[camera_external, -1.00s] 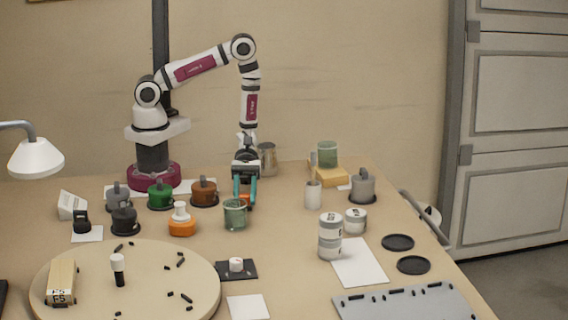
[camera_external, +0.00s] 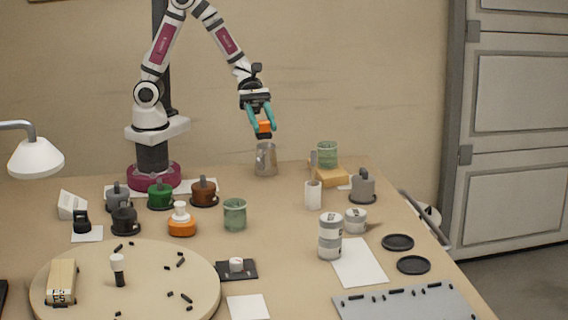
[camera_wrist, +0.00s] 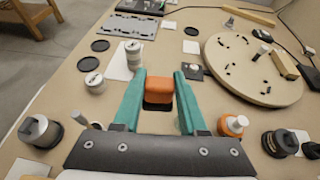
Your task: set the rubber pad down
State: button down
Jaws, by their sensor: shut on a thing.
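My gripper (camera_external: 263,122) is shut on an orange block (camera_external: 264,127) with a dark underside, the only thing I can match to the rubber pad. It is held in the air at the back of the bench, above the grey metal mug (camera_external: 266,160) in the outside view. In the wrist view the orange block (camera_wrist: 159,89) sits between the teal fingers of my gripper (camera_wrist: 159,92), with its dark part (camera_wrist: 158,106) showing below. How far it hangs above the mug cannot be told.
A green jar (camera_external: 235,214), a white cylinder (camera_external: 313,195) and a green cup (camera_external: 327,154) on a yellow block (camera_external: 329,174) stand nearby. Several lidded pots line the left. A round wooden board (camera_external: 140,275) fills the front left. A white sheet (camera_external: 360,262) lies front right.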

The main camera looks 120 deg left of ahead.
aim_at(260, 134)
notch_tip(260, 134, up, 18)
jog(key=d+n+t+y, duration=0.2)
jog(key=n+t+y, duration=0.1)
jog(key=n+y, duration=0.2)
jog(key=d+f+n+y, duration=0.3)
jog(key=d, duration=0.3)
jog(key=w+a+f+n+g+y, duration=0.1)
jog(key=w+a+f+n+y, duration=0.2)
jog(key=w, duration=0.4)
jog(key=w+a+f+n+y, duration=0.1)
jog(key=w+f+y, duration=0.1)
jog(key=w+f, duration=0.3)
jog(key=w+a+f+n+g+y, duration=0.1)
jog(key=w+a+f+n+y, duration=0.15)
jog(key=w, duration=0.55)
jog(key=w+a+f+y, duration=0.1)
jog(key=w+a+f, duration=0.2)
jog(key=a+f, duration=0.2)
jog(key=w+a+f+n+g+y, duration=0.1)
jog(key=w+a+f, duration=0.1)
jog(key=a+f, duration=0.4)
jog(key=w+a+f+n+y, duration=0.1)
jog(key=w+a+f, duration=0.2)
jog(key=f, duration=0.9)
jog(key=shift+w+a+f+n+g, duration=0.1)
jog(key=shift+w+a+n+g, duration=0.1)
jog(key=shift+a, duration=0.4)
jog(key=shift+w+a+n+g, duration=0.1)
jog(key=shift+a+g, duration=0.1)
jog(key=shift+a, duration=0.35)
